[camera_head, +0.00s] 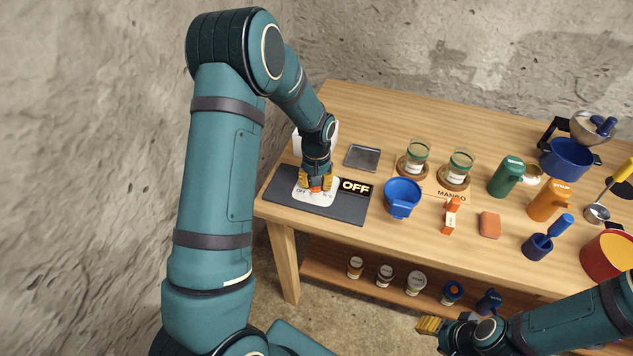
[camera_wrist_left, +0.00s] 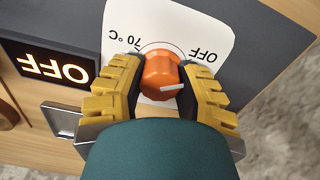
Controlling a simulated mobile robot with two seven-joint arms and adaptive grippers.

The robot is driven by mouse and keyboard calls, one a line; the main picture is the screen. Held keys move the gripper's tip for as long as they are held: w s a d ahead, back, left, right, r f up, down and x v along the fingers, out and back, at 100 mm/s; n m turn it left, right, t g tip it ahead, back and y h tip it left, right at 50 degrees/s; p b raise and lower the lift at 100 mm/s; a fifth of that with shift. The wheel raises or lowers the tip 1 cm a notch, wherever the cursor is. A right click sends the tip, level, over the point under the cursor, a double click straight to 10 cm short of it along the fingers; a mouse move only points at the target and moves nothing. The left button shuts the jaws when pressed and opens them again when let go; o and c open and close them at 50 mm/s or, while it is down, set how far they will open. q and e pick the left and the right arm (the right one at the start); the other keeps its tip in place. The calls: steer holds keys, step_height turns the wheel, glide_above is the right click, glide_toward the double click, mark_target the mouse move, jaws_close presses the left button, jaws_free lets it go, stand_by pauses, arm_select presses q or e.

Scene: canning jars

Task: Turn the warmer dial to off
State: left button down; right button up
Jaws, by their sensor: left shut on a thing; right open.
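The warmer (camera_head: 348,210) is a dark flat slab at the table's left end with a white label plate (camera_wrist_left: 190,22). Its orange dial (camera_wrist_left: 161,76) stands on the plate, between the marks "70 °C" and "OFF". The dial's white line points to the right in the left wrist view, on the side of the "OFF" mark. A lit sign (camera_head: 356,187) on the warmer reads "OFF". My left gripper (camera_head: 316,182) is shut on the dial, a yellow finger on each side. My right gripper (camera_head: 430,325) is open and empty, in front of the table.
A grey tray (camera_head: 362,157) lies behind the sign. A blue funnel (camera_head: 402,196) stands right of the warmer, near two glass jars (camera_head: 417,153) on wooden rounds. Several jars (camera_head: 385,275) stand on the lower shelf. A wall rises at the left.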

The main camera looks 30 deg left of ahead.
arm_select(q)
steer(key=shift+n, duration=0.5)
steer(key=c, duration=0.6)
jaws_free()
step_height(320, 180, up, 12)
stand_by(0.6)
